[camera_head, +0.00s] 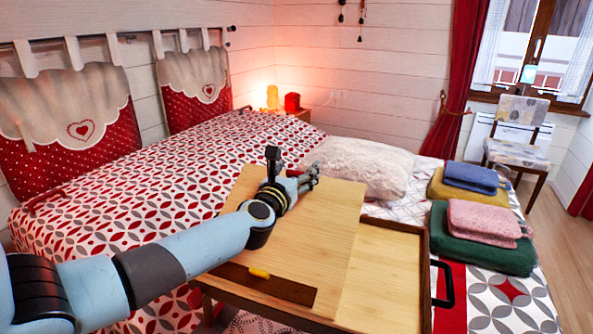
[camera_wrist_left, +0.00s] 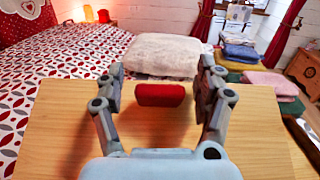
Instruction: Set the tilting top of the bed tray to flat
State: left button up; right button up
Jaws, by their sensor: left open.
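The bed tray (camera_head: 437,300) stands on the bed, pale wood with a brown rim. Its tilting top (camera_head: 325,225) is a pale wooden panel on the left part. It looks raised at its far edge; the exact angle is hard to tell. A dark brown strip with a yellow piece (camera_head: 259,272) lies along its near edge. My left gripper (camera_head: 308,180) is open over the top's far part. In the left wrist view the fingers stand either side of a red tab (camera_wrist_left: 160,95) at the panel's far edge, with gaps on both sides. My right gripper is not seen.
A white pillow (camera_head: 357,167) lies just behind the tray. Folded blue, yellow, pink and green textiles (camera_head: 483,222) are stacked to the right. A black handle (camera_head: 443,284) is on the tray's right rim. The patterned bed on the left is clear.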

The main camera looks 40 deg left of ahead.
pick_arm(q)
grip_shut()
jog(key=shift+w+a+f+g+p, duration=0.1)
jog(key=shift+w+f+g+p, duration=0.2)
jog(key=shift+p, duration=0.1)
jog(key=w+f+g+p, duration=0.1)
jog(key=f, duration=0.1)
jog(key=w+a+f+g+h+p, duration=0.1)
jog(key=f, duration=0.2)
jog(key=w+f+g+p, duration=0.1)
jog(key=f, duration=0.1)
jog(key=shift+w+a+f+p, duration=0.2)
jog(key=shift+a+f+p, duration=0.05)
jog(key=shift+f+p, duration=0.1)
jog(key=f+b, duration=0.2)
jog(key=f, duration=0.1)
jog(key=f+b, duration=0.1)
jog(key=shift+w+a+f+b, duration=0.2)
jog(key=shift+w+b, duration=0.1)
jog(key=shift+w, duration=0.05)
jog(key=shift+s+r, duration=0.1)
jog(key=shift+c, duration=2.1)
grip_release()
jog(key=o, duration=0.4)
jog(key=shift+h, duration=0.3)
